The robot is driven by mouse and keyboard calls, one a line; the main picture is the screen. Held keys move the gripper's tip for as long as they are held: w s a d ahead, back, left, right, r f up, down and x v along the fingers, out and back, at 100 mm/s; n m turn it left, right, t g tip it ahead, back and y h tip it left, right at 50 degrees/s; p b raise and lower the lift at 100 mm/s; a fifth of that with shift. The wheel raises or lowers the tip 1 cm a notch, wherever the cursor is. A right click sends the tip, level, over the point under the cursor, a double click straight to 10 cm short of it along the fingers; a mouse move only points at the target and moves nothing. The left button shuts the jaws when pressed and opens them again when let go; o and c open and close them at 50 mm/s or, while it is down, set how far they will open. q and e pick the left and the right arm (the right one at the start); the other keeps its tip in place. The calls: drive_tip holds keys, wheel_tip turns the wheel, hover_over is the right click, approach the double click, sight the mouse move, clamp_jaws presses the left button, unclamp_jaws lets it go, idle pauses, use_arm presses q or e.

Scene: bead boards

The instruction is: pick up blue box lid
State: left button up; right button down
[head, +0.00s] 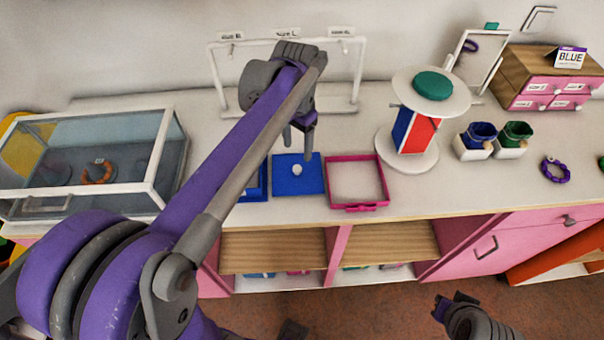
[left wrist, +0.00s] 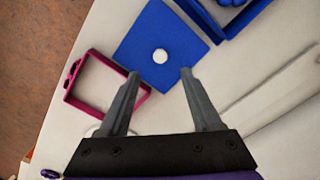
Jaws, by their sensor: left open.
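The blue box lid (head: 298,176) is a flat blue square with a white round knob (head: 297,169) in its middle. It lies on the counter between the blue box (head: 264,182) and the pink tray (head: 357,204). In the left wrist view the lid (left wrist: 140,45) is ahead of my fingertips, with the knob (left wrist: 160,56) roughly between them. My left gripper (head: 298,150) is open and empty above the lid; it also shows in the left wrist view (left wrist: 160,74). My right gripper (head: 455,303) is low at the front, away from the counter top; its jaws are unclear.
A glass case (head: 135,150) stands left. A round stand (head: 408,165) with a green disc (head: 433,85) is right of the pink tray. A white frame (head: 213,75) stands behind. Blue pieces (left wrist: 232,3) lie in the blue box.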

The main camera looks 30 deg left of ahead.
sight(297, 168)
use_arm(q)
wheel_tip(297, 168, down, 8)
drive_tip(key=shift+s+r, duration=0.1)
drive_tip(key=shift+r, duration=0.05)
clamp_jaws()
idle(0.5)
